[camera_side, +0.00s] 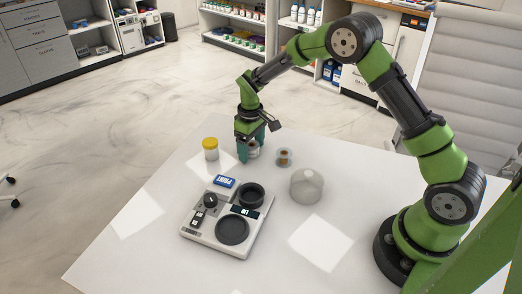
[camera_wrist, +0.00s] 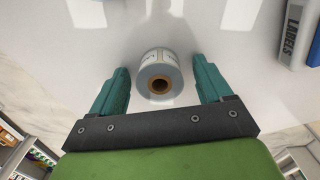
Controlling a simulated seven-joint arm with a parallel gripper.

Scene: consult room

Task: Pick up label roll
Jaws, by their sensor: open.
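The label roll (camera_wrist: 148,60) is a white roll with a brown core, between my open fingers in the wrist view. A narrow gap shows on each side of it. My gripper (camera_wrist: 159,74) has teal fingers and points down at the white table. In the side view my gripper (camera_side: 249,155) is low over the table's far part. The label roll (camera_side: 253,150) shows there only partly, mostly hidden by the fingers.
A yellow-lidded jar (camera_side: 210,150) stands left of my gripper, and a small clear container with brown contents (camera_side: 284,157) stands to its right. A translucent dome (camera_side: 306,187), a blue labels box (camera_side: 224,181) and a scale-like device (camera_side: 212,239) are nearer. The table's front left is clear.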

